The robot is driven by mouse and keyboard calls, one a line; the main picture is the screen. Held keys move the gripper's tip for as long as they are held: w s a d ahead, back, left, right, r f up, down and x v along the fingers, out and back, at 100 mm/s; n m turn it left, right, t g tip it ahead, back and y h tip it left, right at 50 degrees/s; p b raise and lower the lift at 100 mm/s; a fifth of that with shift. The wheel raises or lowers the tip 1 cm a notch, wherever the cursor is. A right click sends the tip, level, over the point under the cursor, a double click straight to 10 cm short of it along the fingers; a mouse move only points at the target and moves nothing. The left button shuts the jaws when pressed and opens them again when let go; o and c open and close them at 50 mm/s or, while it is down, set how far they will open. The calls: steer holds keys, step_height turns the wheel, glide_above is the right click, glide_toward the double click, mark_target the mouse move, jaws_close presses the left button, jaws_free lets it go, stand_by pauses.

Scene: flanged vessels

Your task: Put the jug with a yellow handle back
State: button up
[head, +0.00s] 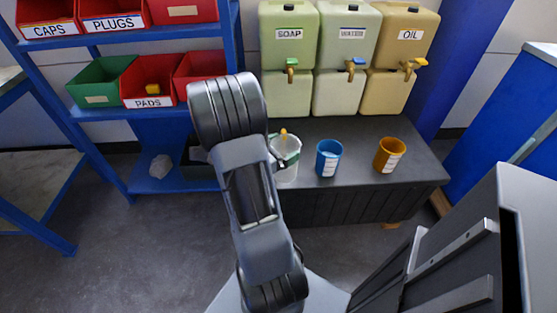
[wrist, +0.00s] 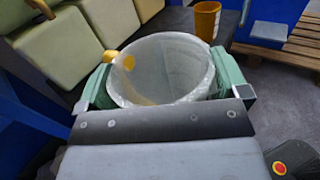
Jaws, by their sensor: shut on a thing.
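The jug with a yellow handle is a whitish, translucent, open-topped vessel (head: 287,172), seen over the dark bench below the SOAP container. In the wrist view the jug (wrist: 180,65) fills the middle, its mouth facing up toward the camera. Its yellow handle (wrist: 107,57) points away to the left and also shows in the head view (head: 283,132). My gripper (wrist: 165,85) has green fingers on both sides of the jug and is shut on it. My arm partly covers the jug in the head view. Whether its base touches the bench is hidden.
On the bench (head: 415,165), a blue jug (head: 328,160) and an orange jug (head: 389,156) stand to the right. Behind are stacked containers with taps, including SOAP (head: 288,35) and OIL (head: 405,35). A blue shelf (head: 130,45) with bins stands left. A grey cabinet (head: 460,260) is front right.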

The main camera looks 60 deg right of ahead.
steer(key=w+d+f+b, duration=0.4)
steer(key=w+d+f, duration=0.3)
steer(key=f, duration=0.5)
steer(key=shift+w+d, duration=0.4)
steer(key=shift+d, duration=0.65)
steer(key=shift+f, duration=0.1)
steer(key=shift+f, duration=0.15)
steer(key=o, duration=0.8)
steer(key=shift+c, duration=0.2)
